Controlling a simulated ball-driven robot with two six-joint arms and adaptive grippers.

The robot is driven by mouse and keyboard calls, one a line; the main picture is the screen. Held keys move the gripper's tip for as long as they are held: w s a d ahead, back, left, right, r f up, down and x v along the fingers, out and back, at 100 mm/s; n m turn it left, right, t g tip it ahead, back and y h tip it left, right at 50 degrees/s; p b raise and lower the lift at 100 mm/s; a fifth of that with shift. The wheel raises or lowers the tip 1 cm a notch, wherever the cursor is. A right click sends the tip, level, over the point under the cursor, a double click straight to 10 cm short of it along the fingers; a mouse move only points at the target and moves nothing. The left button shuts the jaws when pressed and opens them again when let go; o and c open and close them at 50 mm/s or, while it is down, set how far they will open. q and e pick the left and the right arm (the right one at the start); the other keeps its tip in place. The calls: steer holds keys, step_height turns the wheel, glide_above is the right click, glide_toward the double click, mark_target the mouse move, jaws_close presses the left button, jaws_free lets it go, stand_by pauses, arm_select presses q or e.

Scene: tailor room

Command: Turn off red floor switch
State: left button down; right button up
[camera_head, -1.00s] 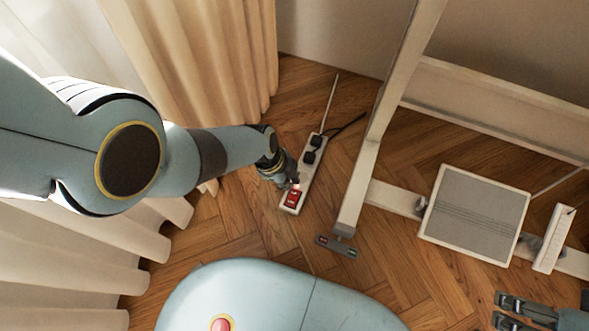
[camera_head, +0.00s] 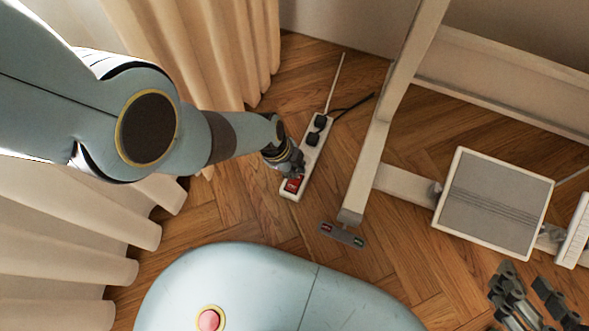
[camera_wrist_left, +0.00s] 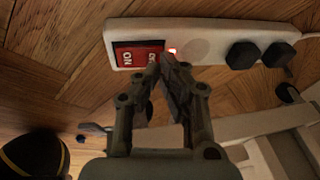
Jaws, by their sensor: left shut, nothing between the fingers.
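The red switch (camera_head: 292,185) sits at the near end of a white power strip (camera_head: 312,160) on the wooden floor. In the left wrist view the red switch (camera_wrist_left: 138,54) is a rocker with white lettering, and a small red light (camera_wrist_left: 172,50) glows beside it. My left gripper (camera_head: 294,174) is at the switch end of the strip. In the wrist view its shut, empty fingertips (camera_wrist_left: 166,62) overlap the edge of the switch; contact cannot be told. My right gripper (camera_head: 525,296) is at the lower right, its fingers apart and empty.
Two black plugs (camera_head: 316,130) are in the strip, with cables leading away. A white table frame (camera_head: 362,180) stands right of it, with a small grey control (camera_head: 342,235) at its foot. A grey panel (camera_head: 494,203) is farther right. Beige curtains (camera_head: 205,50) hang at left.

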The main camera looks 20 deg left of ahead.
arm_select(q)
steer(key=shift+f, duration=0.15)
arm_select(e)
steer(key=shift+s, duration=0.15)
arm_select(q)
steer(key=shift+f, duration=0.2)
arm_select(e)
steer(key=shift+f, duration=0.25)
arm_select(q)
steer(key=shift+f+b, duration=0.5)
steer(key=shift+b, duration=0.1)
steer(key=shift+r, duration=0.1)
arm_select(e)
steer(key=shift+s+f, duration=0.15)
steer(key=shift+f, duration=0.3)
arm_select(q)
step_height(320, 180, up, 7)
steer(key=p, duration=0.6)
steer(key=shift+w+r, duration=0.1)
arm_select(e)
step_height(320, 180, up, 7)
steer(key=w+t, duration=0.1)
steer(key=w, duration=0.1)
